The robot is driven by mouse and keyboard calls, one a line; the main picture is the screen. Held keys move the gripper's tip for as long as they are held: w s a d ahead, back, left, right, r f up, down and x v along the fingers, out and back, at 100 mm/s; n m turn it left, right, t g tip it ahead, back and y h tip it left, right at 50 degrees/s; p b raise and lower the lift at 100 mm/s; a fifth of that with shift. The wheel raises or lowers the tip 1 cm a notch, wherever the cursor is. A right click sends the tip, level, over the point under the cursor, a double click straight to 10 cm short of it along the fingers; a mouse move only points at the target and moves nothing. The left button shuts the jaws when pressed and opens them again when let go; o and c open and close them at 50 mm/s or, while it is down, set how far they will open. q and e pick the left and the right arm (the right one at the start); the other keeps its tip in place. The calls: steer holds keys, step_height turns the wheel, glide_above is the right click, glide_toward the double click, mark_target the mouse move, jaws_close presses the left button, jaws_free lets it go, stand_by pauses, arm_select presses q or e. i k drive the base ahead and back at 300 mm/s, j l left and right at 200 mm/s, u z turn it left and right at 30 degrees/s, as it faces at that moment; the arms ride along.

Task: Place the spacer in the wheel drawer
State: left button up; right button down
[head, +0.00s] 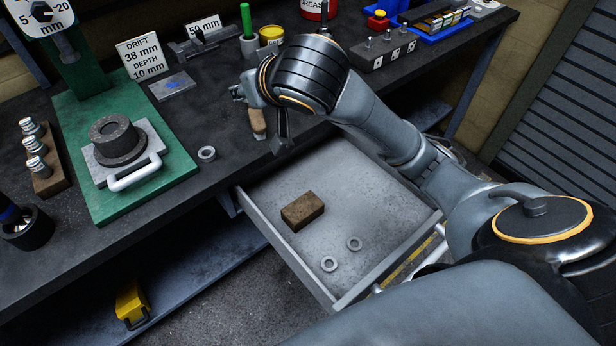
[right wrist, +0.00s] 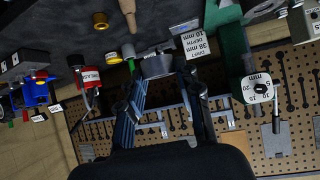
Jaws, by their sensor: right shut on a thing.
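My right gripper (right wrist: 158,72) is shut on a grey metal piece, the spacer (right wrist: 157,65), at its fingertips. In the head view the right gripper (head: 262,115) is over the bench's front edge, behind the open drawer, and my own arm and wrist hide most of the grip. The wheel drawer (head: 285,258) is pulled out below the bench. It holds a brown block (head: 303,210) and two small grey rings, one (head: 354,243) to the right and one (head: 329,264) nearer the front. My left gripper is not in view.
A grey ring (head: 207,153) lies on the bench beside the green press base (head: 165,185). A wooden handle (head: 258,124) lies by the bench's front edge, close to my right gripper. The drawer's back and left floor is clear. A yellow thing (head: 131,303) sits below.

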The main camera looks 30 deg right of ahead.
mark_target(338, 213)
steer(key=l+u, duration=0.25)
steer(key=k+l+u, duration=0.2)
steer(key=l, duration=0.3)
steer(key=l+u, duration=0.25)
steer(key=k+l+u, duration=0.1)
steer(key=l+u, duration=0.15)
steer(key=l, duration=0.2)
